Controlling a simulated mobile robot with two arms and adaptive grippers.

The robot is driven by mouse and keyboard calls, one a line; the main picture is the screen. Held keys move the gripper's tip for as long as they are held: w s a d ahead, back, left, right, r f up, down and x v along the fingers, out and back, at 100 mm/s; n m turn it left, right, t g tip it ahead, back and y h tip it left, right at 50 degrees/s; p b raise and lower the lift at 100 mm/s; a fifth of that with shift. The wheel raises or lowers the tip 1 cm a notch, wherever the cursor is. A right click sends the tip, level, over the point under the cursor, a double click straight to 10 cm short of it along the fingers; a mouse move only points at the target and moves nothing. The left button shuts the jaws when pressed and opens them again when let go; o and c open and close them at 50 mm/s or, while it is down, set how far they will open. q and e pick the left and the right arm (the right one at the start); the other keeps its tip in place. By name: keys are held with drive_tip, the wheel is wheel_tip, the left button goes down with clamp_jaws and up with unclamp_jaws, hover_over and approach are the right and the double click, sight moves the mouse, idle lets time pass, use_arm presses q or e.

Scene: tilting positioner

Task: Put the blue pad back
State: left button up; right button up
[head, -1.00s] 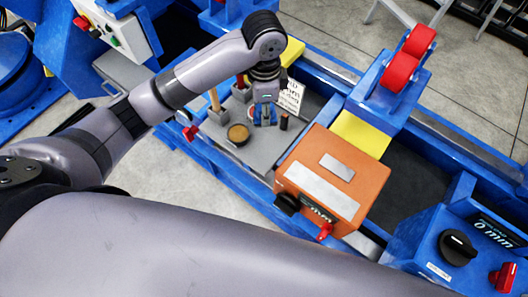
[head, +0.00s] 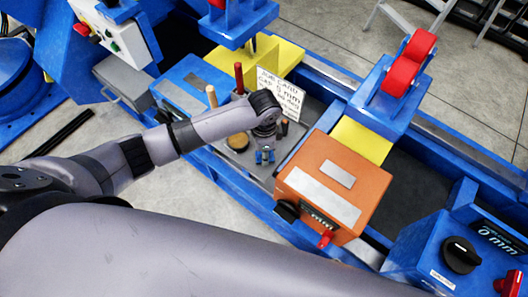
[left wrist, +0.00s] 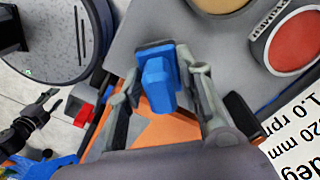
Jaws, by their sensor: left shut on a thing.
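My left gripper (head: 265,151) is shut on the blue pad (head: 264,158), over the near part of the grey tray (head: 243,160), close to the orange box. In the left wrist view, the blue pad (left wrist: 158,82) sits between the two grey fingers (left wrist: 165,95), with its wider dark blue plate at the far end. I cannot tell whether that plate touches the tray or hangs above it. My right gripper is in neither view.
The orange box (head: 332,185) stands right of the tray. A round tan piece (head: 238,142), a wooden handle (head: 212,96), a red handle (head: 239,78) and a job card (head: 281,92) are around the tray. Red rollers (head: 409,60) stand at upper right.

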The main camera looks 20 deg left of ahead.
use_arm(q)
drive_tip(key=shift+f, duration=0.25)
drive_tip(key=shift+f, duration=0.15)
drive_tip(key=o, duration=1)
wheel_tip(320, 180, up, 12)
drive_tip(key=shift+r+p, duration=0.2)
drive_tip(key=shift+p, duration=0.25)
